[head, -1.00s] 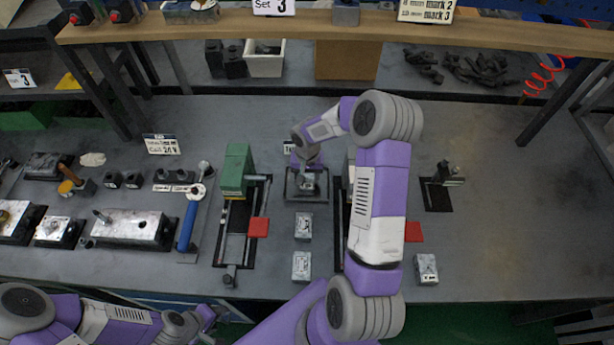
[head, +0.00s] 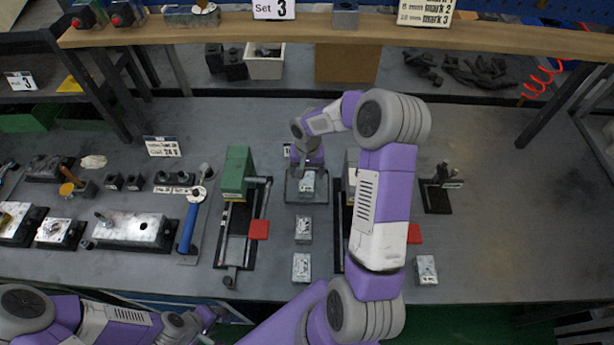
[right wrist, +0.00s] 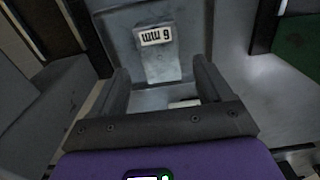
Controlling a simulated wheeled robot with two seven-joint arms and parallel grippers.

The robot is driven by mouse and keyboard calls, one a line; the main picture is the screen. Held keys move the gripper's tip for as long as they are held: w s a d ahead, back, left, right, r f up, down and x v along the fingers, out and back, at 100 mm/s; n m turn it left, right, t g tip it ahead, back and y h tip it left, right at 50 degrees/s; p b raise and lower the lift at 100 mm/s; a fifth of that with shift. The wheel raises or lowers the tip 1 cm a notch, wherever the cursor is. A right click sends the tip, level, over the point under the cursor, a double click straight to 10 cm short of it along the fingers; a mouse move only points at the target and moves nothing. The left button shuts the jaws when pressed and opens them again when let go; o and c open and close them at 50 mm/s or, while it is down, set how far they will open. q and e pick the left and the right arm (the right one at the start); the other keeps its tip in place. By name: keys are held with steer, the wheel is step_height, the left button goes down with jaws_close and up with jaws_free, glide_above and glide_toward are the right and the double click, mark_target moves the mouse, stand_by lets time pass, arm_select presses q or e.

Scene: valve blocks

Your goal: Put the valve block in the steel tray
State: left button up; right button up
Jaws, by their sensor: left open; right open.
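The steel tray (head: 292,198) lies flat near the middle of the bench. A grey valve block (head: 308,183) rests in it, and its white label reads "6 mm", upside down in the right wrist view (right wrist: 160,66). My right gripper (head: 307,170) is just above and behind the block in the head view. Its two fingers (right wrist: 160,85) are apart, with nothing held between them. My left gripper (head: 212,315) is at the bench's front edge at lower left, apart from the blocks; its fingers are small and partly hidden.
Two more labelled blocks (head: 303,229) (head: 301,267) stand in front of the tray, and another (head: 426,269) is at the right. A green-topped fixture (head: 236,172) stands left of the tray. My right arm hides part of a second fixture.

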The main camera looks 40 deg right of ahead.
mark_target(307, 180)
step_height(307, 180, up, 8)
steer(key=shift+p, duration=0.45)
